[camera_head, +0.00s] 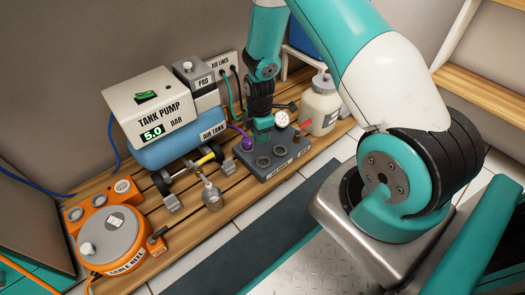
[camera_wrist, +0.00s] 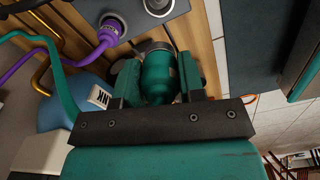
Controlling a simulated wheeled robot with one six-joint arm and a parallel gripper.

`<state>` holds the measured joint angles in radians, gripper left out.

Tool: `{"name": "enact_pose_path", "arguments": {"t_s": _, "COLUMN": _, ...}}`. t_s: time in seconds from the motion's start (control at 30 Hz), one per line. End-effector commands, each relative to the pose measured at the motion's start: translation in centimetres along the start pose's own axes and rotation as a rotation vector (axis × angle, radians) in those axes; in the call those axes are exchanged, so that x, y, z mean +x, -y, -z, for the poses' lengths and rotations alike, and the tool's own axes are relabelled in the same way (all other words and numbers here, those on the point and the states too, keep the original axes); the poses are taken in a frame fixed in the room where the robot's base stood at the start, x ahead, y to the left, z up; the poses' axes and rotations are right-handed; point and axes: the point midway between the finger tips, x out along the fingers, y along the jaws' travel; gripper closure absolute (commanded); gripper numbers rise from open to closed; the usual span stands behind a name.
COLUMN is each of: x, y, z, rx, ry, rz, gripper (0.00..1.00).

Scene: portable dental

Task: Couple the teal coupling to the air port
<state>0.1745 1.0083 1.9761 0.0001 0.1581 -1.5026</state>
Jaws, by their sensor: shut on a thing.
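My gripper (camera_head: 263,133) reaches down over the grey port block (camera_head: 283,165). In the wrist view my gripper (camera_wrist: 160,82) is shut on the teal coupling (camera_wrist: 157,72), held upright between the two teal fingers. The coupling's far end lies close to a round port opening in the grey block (camera_wrist: 180,14). In the head view my gripper hides the coupling. Two open round ports (camera_head: 264,161) show on the block's near side. The block's labels are too small to read, so I cannot tell which port is the air port.
A purple coupling (camera_wrist: 109,29) with a purple hose sits on the block beside the teal one. A gauge (camera_head: 282,118) and red lever stand at the block's back. A white bottle (camera_head: 320,105) is behind right; the blue air tank (camera_head: 180,138) is left.

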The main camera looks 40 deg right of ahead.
Motion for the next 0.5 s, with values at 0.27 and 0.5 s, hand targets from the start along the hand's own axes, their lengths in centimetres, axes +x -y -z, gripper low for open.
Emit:
{"name": "enact_pose_path", "arguments": {"t_s": 0.27, "x": 4.9, "y": -0.1, "z": -1.1, "rx": -0.264, "ry": 0.000, "rz": -0.002, "gripper": 0.88}}
{"name": "enact_pose_path", "arguments": {"t_s": 0.5, "x": 6.3, "y": -0.1, "z": -1.0, "rx": -0.279, "ry": 0.000, "rz": -0.001, "gripper": 0.88}}
